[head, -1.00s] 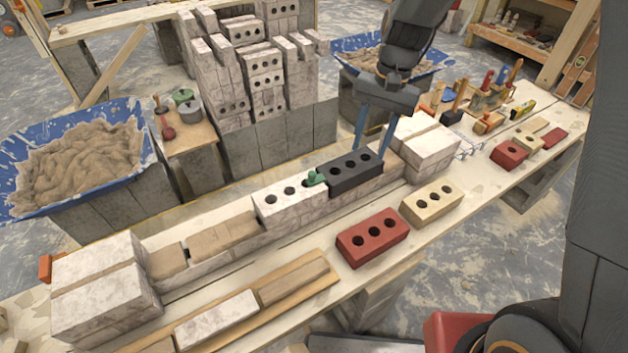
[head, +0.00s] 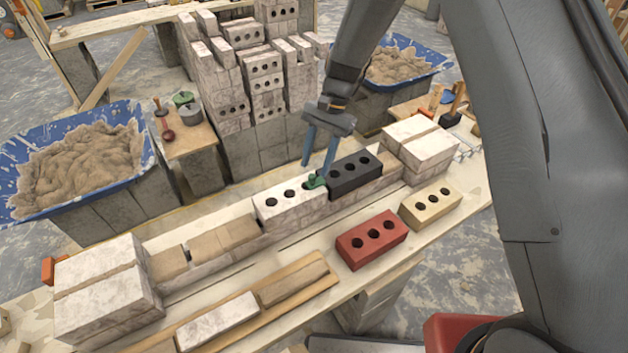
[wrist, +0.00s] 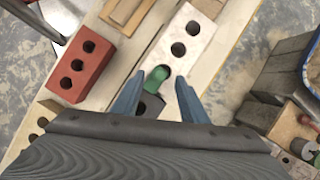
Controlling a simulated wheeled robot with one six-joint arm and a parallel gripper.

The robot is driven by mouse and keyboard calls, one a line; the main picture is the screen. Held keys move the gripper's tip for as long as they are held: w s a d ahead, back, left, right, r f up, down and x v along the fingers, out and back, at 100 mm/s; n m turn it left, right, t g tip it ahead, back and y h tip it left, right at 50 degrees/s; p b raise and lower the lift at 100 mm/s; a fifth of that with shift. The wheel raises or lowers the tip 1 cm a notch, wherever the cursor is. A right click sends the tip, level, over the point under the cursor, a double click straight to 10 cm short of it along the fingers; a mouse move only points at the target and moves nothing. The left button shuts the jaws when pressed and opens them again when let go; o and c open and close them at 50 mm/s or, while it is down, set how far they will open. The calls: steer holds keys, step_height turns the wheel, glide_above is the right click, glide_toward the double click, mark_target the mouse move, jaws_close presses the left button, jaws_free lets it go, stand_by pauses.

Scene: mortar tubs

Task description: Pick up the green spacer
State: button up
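The green spacer (head: 316,181) sits on top of the wall course, at the joint between the white brick (head: 290,203) and the black brick (head: 356,177). In the wrist view the spacer (wrist: 156,78) lies between my fingertips, nearer the left one, at the end of the white brick (wrist: 182,48). My gripper (head: 319,167) is open, with its blue fingers pointing down just above the spacer. In the wrist view the gripper (wrist: 160,85) shows a clear gap between its fingers. I cannot tell whether a finger touches the spacer.
A red brick (head: 372,238) and a cream brick (head: 431,207) lie on the bench in front of the wall. Stacked pale blocks (head: 420,140) stand at the wall's right end. Blue mortar tubs (head: 140,165) and a tall brick stack (head: 262,85) stand behind.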

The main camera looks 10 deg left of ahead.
mark_target(312, 176)
steer(key=shift+p+x, duration=0.45)
steer(key=shift+x, duration=1.1)
jaws_close()
steer(key=shift+r, duration=0.15)
